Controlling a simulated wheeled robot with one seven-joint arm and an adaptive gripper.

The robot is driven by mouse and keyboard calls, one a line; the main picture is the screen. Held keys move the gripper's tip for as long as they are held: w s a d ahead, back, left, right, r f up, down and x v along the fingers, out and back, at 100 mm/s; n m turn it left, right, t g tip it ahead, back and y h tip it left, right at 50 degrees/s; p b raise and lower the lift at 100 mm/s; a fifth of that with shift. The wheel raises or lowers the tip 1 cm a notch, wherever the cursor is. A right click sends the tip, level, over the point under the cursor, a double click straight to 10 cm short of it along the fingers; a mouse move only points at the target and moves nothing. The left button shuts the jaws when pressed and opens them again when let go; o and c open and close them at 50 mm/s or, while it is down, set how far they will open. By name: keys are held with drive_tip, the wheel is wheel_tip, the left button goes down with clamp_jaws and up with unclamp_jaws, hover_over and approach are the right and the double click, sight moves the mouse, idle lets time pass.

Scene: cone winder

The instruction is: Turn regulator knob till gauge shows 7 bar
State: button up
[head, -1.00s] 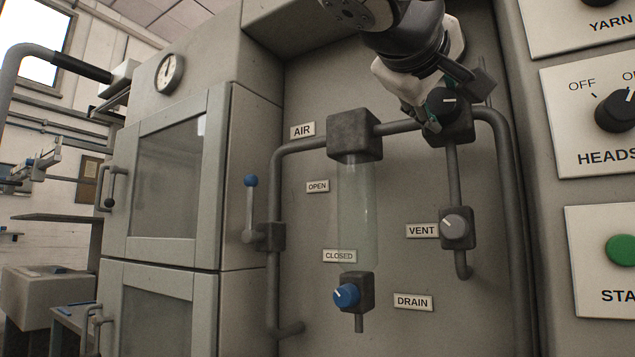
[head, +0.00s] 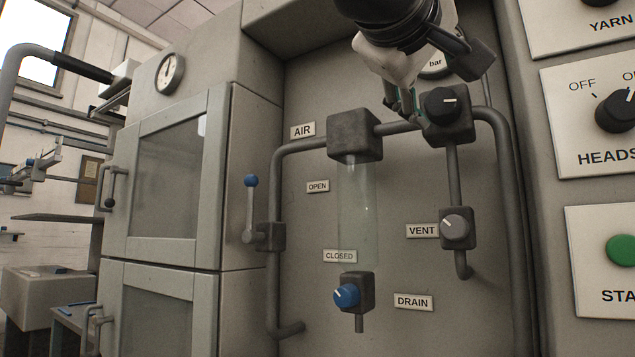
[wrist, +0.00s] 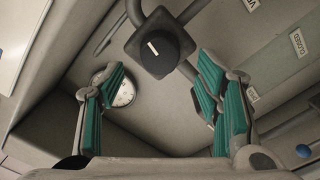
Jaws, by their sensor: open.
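The black regulator knob (head: 440,102) with a white mark sits on a grey block on the pipe; the mark points right in the head view. It also shows in the wrist view (wrist: 160,50), above and between the fingertips, not gripped. The gauge (head: 437,66), with "bar" on its face, is mostly hidden behind my arm. A white dial (wrist: 125,93), seemingly this gauge, is partly covered by the left finger in the wrist view; its reading is not legible. My gripper (head: 403,103) is open and empty, just left of the knob in the head view.
Pipes and a clear bowl (head: 357,205) hang below left. The grey VENT knob (head: 457,227), blue DRAIN knob (head: 347,295) and blue-tipped lever (head: 250,205) stick out from the panel. A control box (head: 590,100) borders the right, cabinet doors (head: 165,185) the left.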

drive_tip(key=v, duration=0.7)
drive_tip(key=shift+s, duration=0.15)
drive_tip(key=shift+a, duration=0.1)
